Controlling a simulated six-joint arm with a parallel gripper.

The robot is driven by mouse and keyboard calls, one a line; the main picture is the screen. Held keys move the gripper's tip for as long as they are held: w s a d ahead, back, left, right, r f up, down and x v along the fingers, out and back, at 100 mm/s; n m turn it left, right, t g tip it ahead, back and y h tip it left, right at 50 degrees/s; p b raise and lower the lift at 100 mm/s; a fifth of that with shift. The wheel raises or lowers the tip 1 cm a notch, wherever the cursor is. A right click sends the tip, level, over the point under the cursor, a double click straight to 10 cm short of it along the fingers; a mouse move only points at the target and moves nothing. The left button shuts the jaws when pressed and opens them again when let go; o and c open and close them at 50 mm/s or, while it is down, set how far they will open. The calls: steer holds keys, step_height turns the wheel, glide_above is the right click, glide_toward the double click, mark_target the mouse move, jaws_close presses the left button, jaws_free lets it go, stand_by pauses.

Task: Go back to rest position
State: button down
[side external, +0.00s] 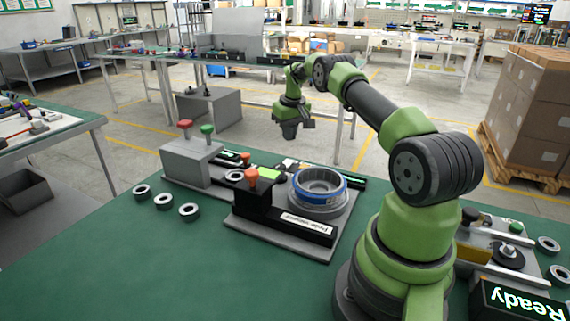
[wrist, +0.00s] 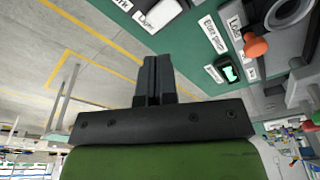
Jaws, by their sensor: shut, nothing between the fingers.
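My gripper (side external: 290,128) hangs in the air at the end of my green and black arm, above and behind the fixture on the green table in the side view. In the wrist view its two dark fingers (wrist: 153,75) lie side by side, shut and empty. The hub motor fixture (side external: 285,240) holds a round silver housing with a blue band (side external: 320,188). The gripper is apart from it and touches nothing.
Several dark rings, one of them here (side external: 163,201), lie on the green table (side external: 130,265) at left. A grey block with red and green knobs (side external: 190,160) stands behind them. A second station with a "Ready" display (side external: 520,300) is at right. The front left of the table is clear.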

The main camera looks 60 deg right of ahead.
steer(key=a+r+n+t, duration=0.1)
steer(key=a+r+t, duration=0.2)
steer(key=a+r, duration=1.75)
steer(key=s+a+r+t+y, duration=0.1)
steer(key=s+a+r, duration=0.4)
steer(key=s+a, duration=0.5)
steer(key=s+a+f+y, duration=0.1)
steer(key=s+a, duration=0.2)
steer(key=s, duration=0.1)
steer(key=s+a+f+n+t, duration=0.1)
steer(key=s+a+f, duration=0.1)
steer(key=s, duration=0.3)
steer(key=shift+s+a+f+t+y, duration=0.25)
steer(key=shift+a+t+y, duration=0.05)
steer(key=shift+a+y, duration=0.15)
steer(key=shift+w, duration=0.1)
